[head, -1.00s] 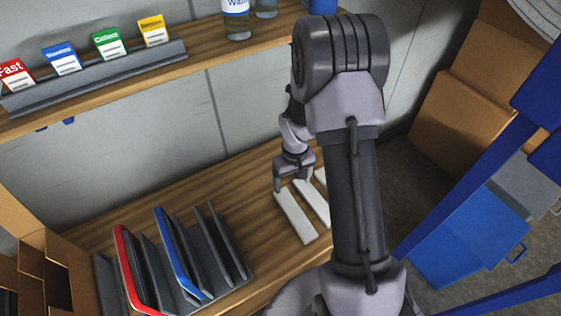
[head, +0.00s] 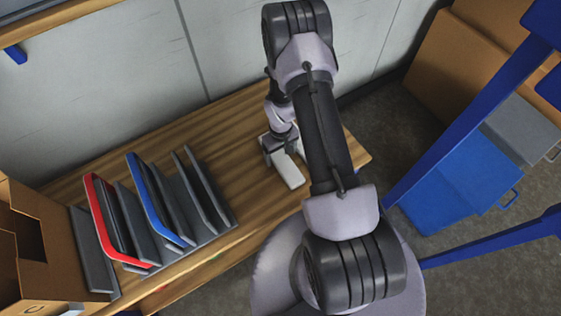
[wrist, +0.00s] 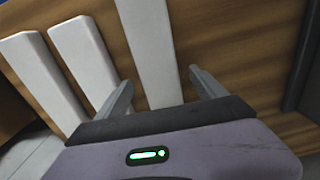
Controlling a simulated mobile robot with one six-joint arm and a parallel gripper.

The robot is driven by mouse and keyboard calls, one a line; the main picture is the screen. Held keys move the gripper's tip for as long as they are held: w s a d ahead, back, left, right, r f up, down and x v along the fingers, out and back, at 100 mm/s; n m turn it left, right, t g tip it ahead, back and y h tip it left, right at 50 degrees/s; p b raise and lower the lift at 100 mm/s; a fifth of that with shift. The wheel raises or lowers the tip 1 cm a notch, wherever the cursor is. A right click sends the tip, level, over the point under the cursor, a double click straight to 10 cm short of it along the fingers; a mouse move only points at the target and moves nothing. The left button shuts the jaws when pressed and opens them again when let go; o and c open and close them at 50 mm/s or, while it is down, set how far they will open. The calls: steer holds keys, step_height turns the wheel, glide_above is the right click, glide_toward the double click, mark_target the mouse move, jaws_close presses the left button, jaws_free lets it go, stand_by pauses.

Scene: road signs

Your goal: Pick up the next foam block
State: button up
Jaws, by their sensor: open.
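Three long white foam blocks lie side by side on the wooden bench. In the wrist view, one foam block (wrist: 150,48) runs between the two fingers of my gripper (wrist: 160,76), which is open. A second foam block (wrist: 84,48) and a third foam block (wrist: 42,76) lie to its left, outside the fingers. In the head view, my gripper (head: 279,146) is at the far end of the leftmost foam block (head: 290,174). My arm hides most of the other blocks there. Whether the fingers touch the block cannot be told.
A grey rack (head: 215,222) with red- and blue-edged panels stands left on the bench (head: 235,115). A cardboard box (head: 35,240) is at far left. Blue and grey bins (head: 465,180) and a blue frame (head: 470,110) stand at right. Bare bench lies between rack and blocks.

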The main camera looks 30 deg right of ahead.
steer(key=shift+f, duration=0.75)
steer(key=shift+r, duration=0.15)
steer(key=shift+c, duration=0.2)
steer(key=c, duration=1.4)
steer(key=shift+o, duration=0.2)
steer(key=shift+r, duration=0.15)
